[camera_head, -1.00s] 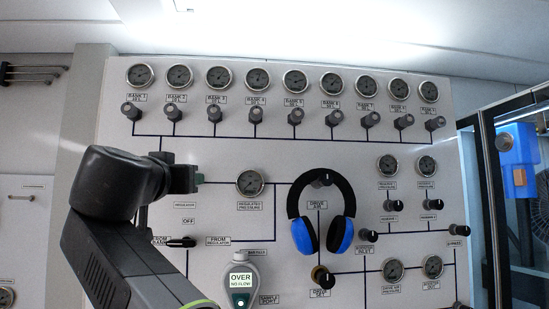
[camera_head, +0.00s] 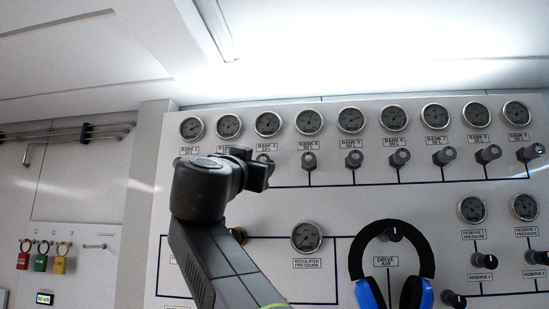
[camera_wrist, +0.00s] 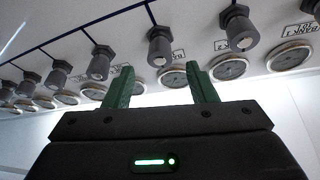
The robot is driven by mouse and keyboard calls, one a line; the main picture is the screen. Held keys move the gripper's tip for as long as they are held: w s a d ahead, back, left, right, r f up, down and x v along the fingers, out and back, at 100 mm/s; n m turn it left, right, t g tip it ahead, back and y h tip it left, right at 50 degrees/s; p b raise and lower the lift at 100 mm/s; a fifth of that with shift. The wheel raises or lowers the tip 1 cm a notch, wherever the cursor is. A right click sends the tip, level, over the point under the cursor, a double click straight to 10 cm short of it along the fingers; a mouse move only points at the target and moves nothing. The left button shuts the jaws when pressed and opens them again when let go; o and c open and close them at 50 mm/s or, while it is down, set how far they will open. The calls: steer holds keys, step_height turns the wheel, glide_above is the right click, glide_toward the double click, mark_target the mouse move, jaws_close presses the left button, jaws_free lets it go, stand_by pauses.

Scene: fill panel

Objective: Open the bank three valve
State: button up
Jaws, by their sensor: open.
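The bank three valve is a dark knob with a pale end face, in the wrist view (camera_wrist: 160,46), where the picture is upside down. It sits on the panel in line with the gap between my gripper's (camera_wrist: 161,82) two green fingers. The fingers are open and empty, and appear apart from the knob. In the head view my gripper (camera_head: 258,172) covers most of the bank three knob. The BANK 3 label (camera_head: 266,147) and its gauge (camera_head: 267,124) show just above it. The fingertips are hidden there.
Neighbouring knobs, bank two (camera_wrist: 237,27) and bank four (camera_head: 309,160), stand close on either side. Blue and black headphones (camera_head: 392,260) hang lower on the panel. Coloured padlocks (camera_head: 41,260) hang on the left wall.

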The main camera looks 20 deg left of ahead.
steer(key=shift+p+x, duration=1.05)
steer(key=shift+x, duration=1.65)
steer(key=c, duration=1)
steer(key=shift+f, duration=0.1)
